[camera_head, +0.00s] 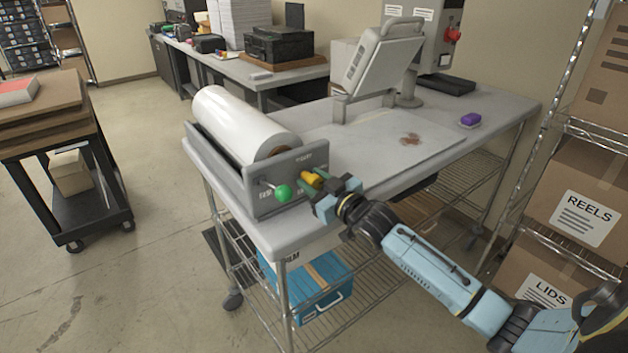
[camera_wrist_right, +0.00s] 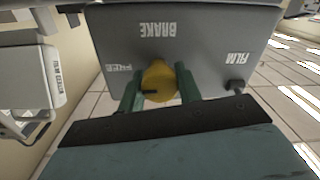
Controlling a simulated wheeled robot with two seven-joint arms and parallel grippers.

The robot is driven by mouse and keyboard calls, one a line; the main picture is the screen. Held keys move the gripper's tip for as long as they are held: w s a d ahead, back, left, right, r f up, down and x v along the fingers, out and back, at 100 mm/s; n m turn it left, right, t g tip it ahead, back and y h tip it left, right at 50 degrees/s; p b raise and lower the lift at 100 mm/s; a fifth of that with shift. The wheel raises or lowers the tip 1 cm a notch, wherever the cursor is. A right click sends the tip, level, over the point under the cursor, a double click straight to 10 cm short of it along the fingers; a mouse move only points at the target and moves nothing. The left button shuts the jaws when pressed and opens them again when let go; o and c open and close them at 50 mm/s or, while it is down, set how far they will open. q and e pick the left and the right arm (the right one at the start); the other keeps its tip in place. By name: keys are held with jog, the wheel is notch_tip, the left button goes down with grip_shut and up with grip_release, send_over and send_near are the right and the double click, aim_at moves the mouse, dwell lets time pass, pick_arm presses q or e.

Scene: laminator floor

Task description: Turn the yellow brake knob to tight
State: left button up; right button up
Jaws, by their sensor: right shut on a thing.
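The yellow brake knob (camera_head: 311,179) sits on the grey end plate (camera_head: 262,203) of the film roll holder. In the right wrist view the knob (camera_wrist_right: 158,80) lies between the two green fingers under the upside-down word BRAKE. My right gripper (camera_head: 314,186) reaches in from the right and is shut on the knob; its fingers also show in the wrist view (camera_wrist_right: 158,88). A dark mark shows on the knob's face. The label left of the knob in the wrist view is partly hidden and too small to read surely. My left gripper is not in view.
A green ball-ended lever (camera_head: 283,192) sticks out of the plate just left of the knob. A white film roll (camera_head: 238,122) lies in the holder. Shelves with boxes (camera_head: 578,205) flank the right.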

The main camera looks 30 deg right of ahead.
jog(key=n+p, duration=0.1)
jog(key=n, duration=0.2)
jog(key=shift+a+n+p, duration=0.1)
jog(key=shift+n+p, duration=0.25)
jog(key=shift+n, duration=0.05)
jog(key=n+p, duration=0.1)
jog(key=n, duration=0.7)
jog(key=shift+f+n+h+p, duration=0.15)
jog(key=shift+n+h+p, duration=0.15)
jog(key=shift+n+p, duration=0.1)
jog(key=shift+n, duration=2)
jog(key=shift+f, duration=0.1)
jog(key=o, duration=1)
jog(key=shift+c, duration=0.2)
jog(key=shift+s, duration=0.1)
